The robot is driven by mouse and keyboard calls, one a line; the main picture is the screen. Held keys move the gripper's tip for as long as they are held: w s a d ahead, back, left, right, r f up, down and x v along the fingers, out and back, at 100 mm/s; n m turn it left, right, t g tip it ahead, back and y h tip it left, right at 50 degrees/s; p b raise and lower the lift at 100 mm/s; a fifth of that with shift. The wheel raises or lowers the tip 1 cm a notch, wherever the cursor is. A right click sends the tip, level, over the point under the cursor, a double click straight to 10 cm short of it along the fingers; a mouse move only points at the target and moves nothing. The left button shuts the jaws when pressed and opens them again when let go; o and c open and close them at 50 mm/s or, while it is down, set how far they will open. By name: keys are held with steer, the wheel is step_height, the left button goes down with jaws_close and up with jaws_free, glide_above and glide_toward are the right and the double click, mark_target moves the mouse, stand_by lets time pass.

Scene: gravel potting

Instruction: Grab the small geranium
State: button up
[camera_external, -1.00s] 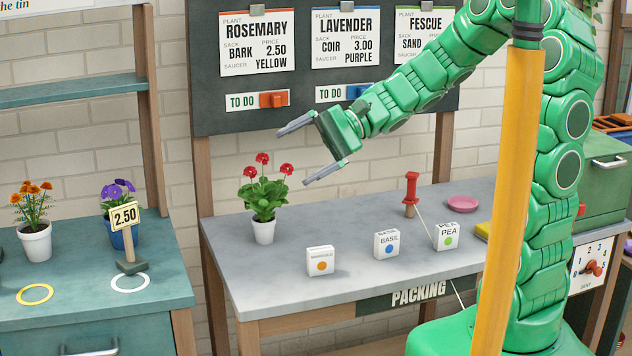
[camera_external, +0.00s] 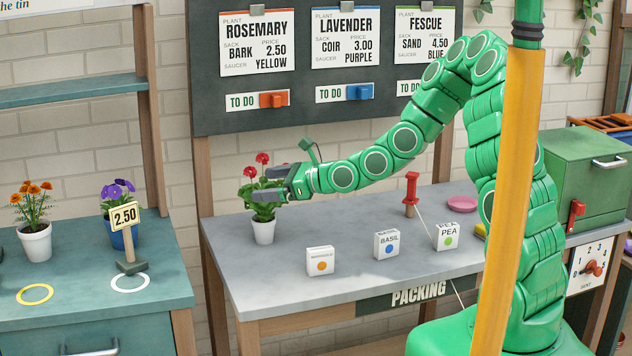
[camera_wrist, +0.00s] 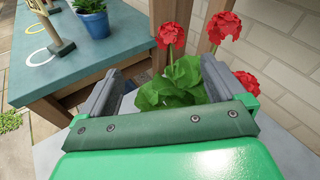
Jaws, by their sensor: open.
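The small geranium, with red flowers and green leaves in a white pot (camera_external: 263,230), stands upright on the left part of the grey packing table. My gripper (camera_external: 262,191) is open and level with its foliage, above the pot rim. In the wrist view the geranium's leaves (camera_wrist: 176,86) lie between the two grey fingers of my gripper (camera_wrist: 168,85), with the red blooms beyond them. The pot is hidden in the wrist view. I cannot tell whether the fingers touch the plant.
Seed boxes (camera_external: 320,261) stand on the packing table (camera_external: 290,290) in front and to the right. A red-handled tool (camera_external: 411,190) and a pink saucer (camera_external: 462,204) are farther right. The teal bench (camera_external: 80,275) at left holds a marigold (camera_external: 35,225), a blue-potted plant (camera_external: 118,190) and a price sign (camera_external: 125,215).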

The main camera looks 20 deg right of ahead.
mark_target(260, 220)
steer(key=d+f+m+h, duration=0.1)
steer(key=f, duration=0.2)
steer(key=w+f+m, duration=0.1)
steer(key=f, duration=0.2)
steer(key=d+f+m+h, duration=0.1)
steer(key=f, duration=0.2)
steer(key=shift+w+d+f+m+h, duration=0.1)
steer(key=shift+w+d+m+h, duration=0.2)
steer(key=shift+d, duration=0.05)
steer(key=shift+x, duration=1.25)
steer(key=shift+w+a+f, duration=0.4)
steer(key=shift+w+f, duration=0.1)
steer(key=shift+w, duration=0.2)
steer(key=shift+w+a+f, duration=0.4)
steer(key=shift+w+f, duration=0.05)
steer(key=shift+w, duration=0.2)
steer(key=shift+x, duration=0.85)
steer(key=shift+c, duration=0.2)
steer(key=c, duration=1.2)
